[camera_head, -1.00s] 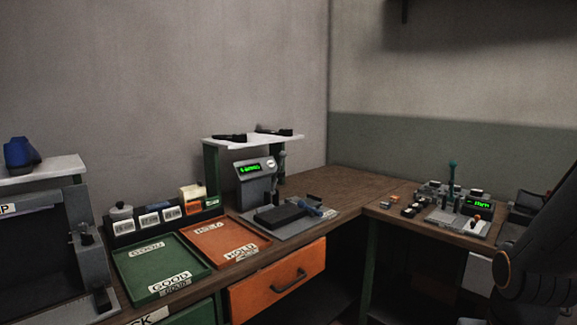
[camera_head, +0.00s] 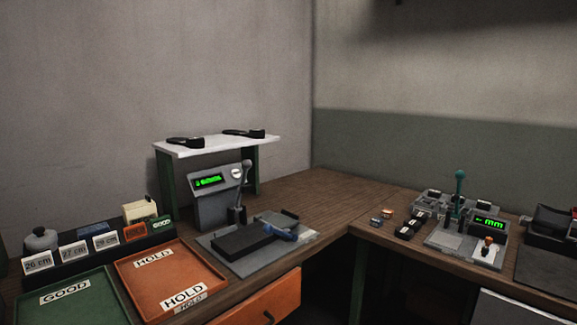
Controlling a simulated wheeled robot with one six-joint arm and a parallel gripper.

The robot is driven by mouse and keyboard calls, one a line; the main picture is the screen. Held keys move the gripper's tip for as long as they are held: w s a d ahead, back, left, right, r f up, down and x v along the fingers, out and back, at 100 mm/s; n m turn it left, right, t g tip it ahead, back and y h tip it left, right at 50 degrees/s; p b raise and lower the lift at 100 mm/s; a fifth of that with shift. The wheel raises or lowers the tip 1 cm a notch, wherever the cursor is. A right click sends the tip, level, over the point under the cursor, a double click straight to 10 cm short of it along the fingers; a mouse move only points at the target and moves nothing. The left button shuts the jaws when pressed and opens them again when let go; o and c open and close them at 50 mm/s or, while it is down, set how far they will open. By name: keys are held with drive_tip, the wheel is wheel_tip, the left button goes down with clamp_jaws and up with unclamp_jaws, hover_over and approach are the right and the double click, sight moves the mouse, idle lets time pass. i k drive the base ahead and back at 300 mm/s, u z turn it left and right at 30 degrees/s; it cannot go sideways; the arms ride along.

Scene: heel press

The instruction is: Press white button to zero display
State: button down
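A grey display unit (camera_head: 218,195) with a lit green readout (camera_head: 208,180) stands at the back of the left bench. A round white button (camera_head: 237,173) sits on its face, right of the readout. The readout's characters are too small to read surely. In front lies a grey plate (camera_head: 222,252) with a dark block and a blue part on it. A second, smaller device on the right bench has a green display (camera_head: 488,223) reading "mm", with an orange-topped white piece (camera_head: 487,245) in front. My gripper is not in view.
A white shelf (camera_head: 215,147) with dark items stands behind the unit. An orange HOLD tray (camera_head: 165,275) and a green GOOD tray (camera_head: 65,300) lie at left. A green-knobbed lever (camera_head: 460,175) rises at right. Bare wood (camera_head: 335,205) lies between the stations.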

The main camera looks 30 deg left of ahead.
sight(236, 172)
drive_tip(key=z, duration=0.05)
drive_tip(key=i, duration=1.1)
drive_tip(key=u, duration=1.15)
drive_tip(key=i, duration=0.95)
drive_tip(key=u, duration=0.85)
